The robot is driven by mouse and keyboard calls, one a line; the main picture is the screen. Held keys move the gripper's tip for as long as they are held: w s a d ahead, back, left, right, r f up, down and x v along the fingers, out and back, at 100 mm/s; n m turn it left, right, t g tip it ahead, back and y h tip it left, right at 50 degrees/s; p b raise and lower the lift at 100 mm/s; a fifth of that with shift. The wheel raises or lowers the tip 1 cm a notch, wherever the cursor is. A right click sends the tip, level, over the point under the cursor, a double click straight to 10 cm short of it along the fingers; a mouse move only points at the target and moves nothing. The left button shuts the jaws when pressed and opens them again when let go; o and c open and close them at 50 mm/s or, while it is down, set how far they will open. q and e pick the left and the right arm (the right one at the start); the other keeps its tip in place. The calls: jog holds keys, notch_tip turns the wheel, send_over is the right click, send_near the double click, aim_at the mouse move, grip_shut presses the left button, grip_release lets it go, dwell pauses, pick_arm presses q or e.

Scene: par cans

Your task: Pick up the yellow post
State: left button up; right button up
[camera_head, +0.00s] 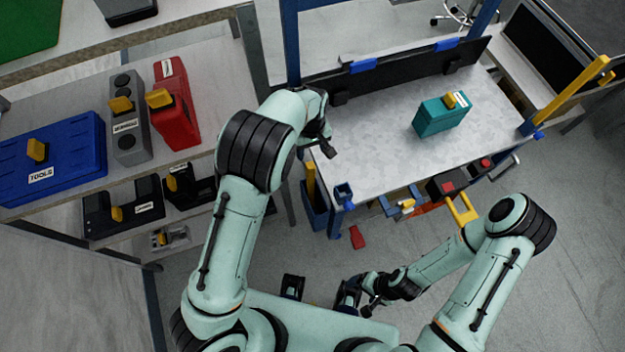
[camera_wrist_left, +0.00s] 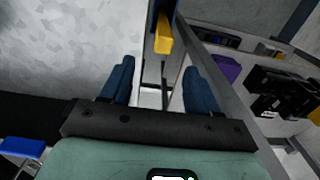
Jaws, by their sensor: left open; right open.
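A yellow post (camera_head: 311,180) stands at the near left corner of the workbench, above a blue bin. A yellow post end also shows in the left wrist view (camera_wrist_left: 163,36), beyond the fingers and close to the line between them. A longer yellow post (camera_head: 572,89) slants up at the bench's right end. My left gripper (camera_head: 328,149) is over the bench's left edge, a little above the near post in the picture; its two blue fingers (camera_wrist_left: 158,80) are apart with nothing between them. My right gripper (camera_head: 372,302) is open and low, in front of my base, away from both posts.
The workbench (camera_head: 375,150) bears a teal box (camera_head: 441,115); its left part is clear. A shelf at left holds a blue toolbox (camera_head: 55,155), grey case (camera_head: 129,120) and red case (camera_head: 175,105). A red object (camera_head: 357,238) lies on the floor.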

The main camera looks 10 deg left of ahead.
aim_at(310, 164)
pick_arm(q)
jog(key=f, duration=1.1)
jog(key=shift+s+a+f, duration=0.1)
jog(key=shift+s+f, duration=0.25)
jog(key=c, duration=1)
